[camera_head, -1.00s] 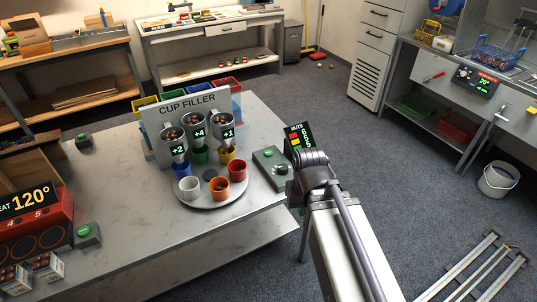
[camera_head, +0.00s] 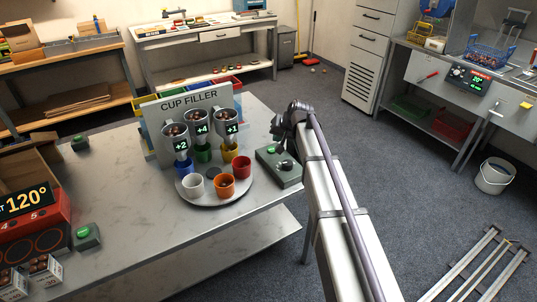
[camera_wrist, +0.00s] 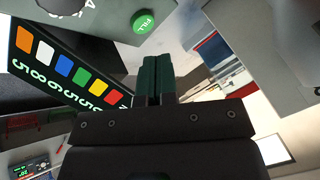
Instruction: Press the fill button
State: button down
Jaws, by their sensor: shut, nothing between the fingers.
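The round green fill button, marked FILL, (camera_wrist: 145,21) shows at the top of the wrist view. In the head view the green button (camera_head: 270,149) sits on the grey-green control box (camera_head: 287,178), with a dark knob (camera_head: 286,165) beside it. My gripper (camera_head: 278,136) is over the back right of this box in the head view, its fingers small and partly unclear. In the wrist view the dark green fingers of my gripper (camera_wrist: 156,60) are together and empty. They appear just below and right of the button, apart from it in the picture.
The cup filler panel (camera_head: 190,101) stands left of the box, with hoppers above a round turntable (camera_head: 212,201) holding several coloured cups. A screen with coloured squares (camera_wrist: 66,72) lies close left of the fingers in the wrist view. Bare tabletop (camera_head: 128,180) lies further left.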

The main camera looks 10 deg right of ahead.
notch_tip(320, 180, up, 2)
jog(key=m+t, duration=0.1)
jog(key=t, duration=0.1)
send_over(273, 149)
jog(key=shift+r+y, duration=0.1)
jog(key=shift+y, duration=0.2)
notch_tip(273, 149, down, 9)
jog(key=b, duration=0.8)
jog(key=shift+r+b, duration=0.1)
jog(key=shift+b, duration=0.3)
dwell(0.9)
jog(key=shift+f+b, duration=0.4)
jog(key=shift+f, duration=0.05)
